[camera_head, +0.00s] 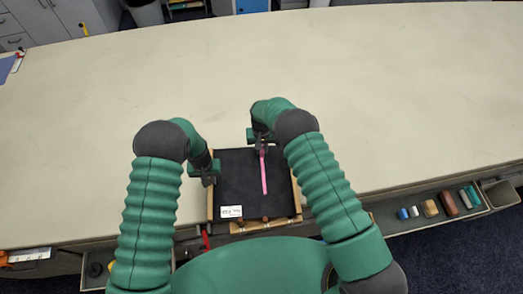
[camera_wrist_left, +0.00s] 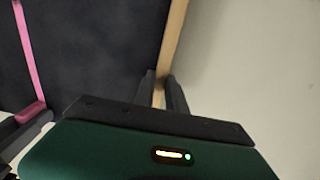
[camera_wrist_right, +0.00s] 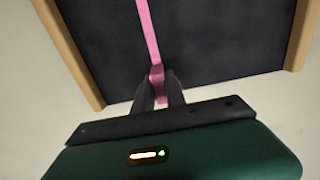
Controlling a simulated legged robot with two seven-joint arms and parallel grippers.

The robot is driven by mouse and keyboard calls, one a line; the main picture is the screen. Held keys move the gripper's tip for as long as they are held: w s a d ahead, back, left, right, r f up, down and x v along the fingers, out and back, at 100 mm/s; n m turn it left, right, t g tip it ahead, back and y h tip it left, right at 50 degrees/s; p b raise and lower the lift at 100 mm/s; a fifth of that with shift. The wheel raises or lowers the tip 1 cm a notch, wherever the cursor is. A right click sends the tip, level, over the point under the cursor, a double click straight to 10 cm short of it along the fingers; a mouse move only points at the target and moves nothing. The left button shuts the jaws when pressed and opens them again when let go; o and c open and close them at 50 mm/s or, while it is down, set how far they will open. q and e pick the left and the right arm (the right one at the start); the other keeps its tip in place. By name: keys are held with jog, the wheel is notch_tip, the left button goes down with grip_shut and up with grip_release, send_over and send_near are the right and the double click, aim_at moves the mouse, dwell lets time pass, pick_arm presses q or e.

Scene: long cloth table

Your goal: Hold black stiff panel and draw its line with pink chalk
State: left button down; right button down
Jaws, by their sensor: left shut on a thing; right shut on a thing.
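The black stiff panel (camera_head: 235,178) lies at the table's near edge, with a light wooden frame along its sides. My left gripper (camera_head: 209,180) is shut on the wooden frame at the panel's left side; the left wrist view shows its fingers around the wood strip (camera_wrist_left: 172,45). My right gripper (camera_head: 262,147) is shut on the pink chalk (camera_wrist_right: 157,88) near the panel's far edge. A straight pink line (camera_head: 264,178) runs on the black surface from the chalk toward the near side. The fingers partly hide the chalk.
A white label (camera_head: 231,212) sits at the panel's near left corner. An open drawer (camera_head: 405,226) at the right holds several small blocks and cylinders. Another drawer (camera_head: 88,284) is at the lower left. The table (camera_head: 350,80) beyond the panel is clear.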

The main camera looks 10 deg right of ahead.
jog(key=shift+r, duration=3.55)
pick_arm(q)
jog(key=c, duration=1.3)
grip_release()
notch_tip(320, 180, up, 12)
jog(key=shift+f, duration=0.1)
